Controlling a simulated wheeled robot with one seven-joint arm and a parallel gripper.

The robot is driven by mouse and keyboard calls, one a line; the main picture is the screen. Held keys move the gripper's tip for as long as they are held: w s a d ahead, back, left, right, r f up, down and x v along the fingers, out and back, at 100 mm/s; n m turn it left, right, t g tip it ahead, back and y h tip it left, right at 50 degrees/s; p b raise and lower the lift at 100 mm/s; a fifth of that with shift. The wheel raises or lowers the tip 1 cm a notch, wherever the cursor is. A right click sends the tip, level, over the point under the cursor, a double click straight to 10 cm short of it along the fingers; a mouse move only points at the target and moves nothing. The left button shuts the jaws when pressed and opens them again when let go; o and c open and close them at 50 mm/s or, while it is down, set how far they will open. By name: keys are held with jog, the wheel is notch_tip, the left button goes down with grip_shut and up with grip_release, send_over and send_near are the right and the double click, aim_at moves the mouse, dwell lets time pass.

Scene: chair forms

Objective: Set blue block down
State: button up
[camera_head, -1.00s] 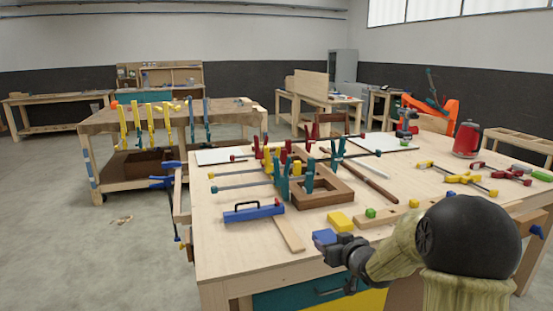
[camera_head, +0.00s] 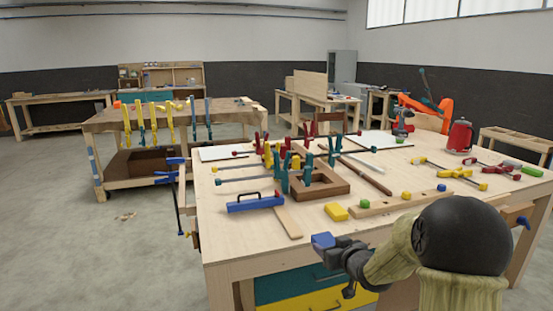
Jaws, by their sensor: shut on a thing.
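My gripper (camera_head: 335,246) is shut on a blue block (camera_head: 323,240) and holds it at the front edge of the large wooden workbench (camera_head: 235,245), as seen from the head camera. The block's top and left side show; the dark fingers cover its right side. I cannot tell whether it touches the bench or hangs above or in front of its edge. A yellow block (camera_head: 336,211) lies on the bench beyond the held block.
A wooden strip (camera_head: 385,207) with small coloured pieces lies right of the yellow block. A blue toolbox-like piece (camera_head: 254,203), a wooden slat (camera_head: 288,222) and a brown frame with clamps (camera_head: 320,187) lie behind. Some bare benchtop shows around the slat.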

notch_tip(320, 180, down, 16)
jog(key=a+m+h, duration=0.1)
jog(key=h, duration=0.1)
jog(key=s+d+f+m+h, duration=0.1)
jog(key=s+f, duration=0.3)
jog(key=f, duration=0.3)
jog(key=s+d+f+m+h, duration=0.1)
jog(key=s+f+m, duration=0.15)
jog(key=f, duration=0.45)
jog(key=s+r+p, duration=0.2)
jog(key=r+p, duration=0.4)
jog(key=r, duration=0.2)
jog(key=s+r+p, duration=0.2)
jog(key=r+p, duration=0.5)
jog(key=r, duration=0.1)
jog(key=shift+s+a+n+t, duration=0.25)
jog(key=shift+a+n+t, duration=0.1)
jog(key=shift+n, duration=0.1)
jog(key=s+f, duration=0.4)
jog(key=f, duration=0.1)
jog(key=shift+s+f, duration=0.2)
jog(key=shift+f, duration=0.1)
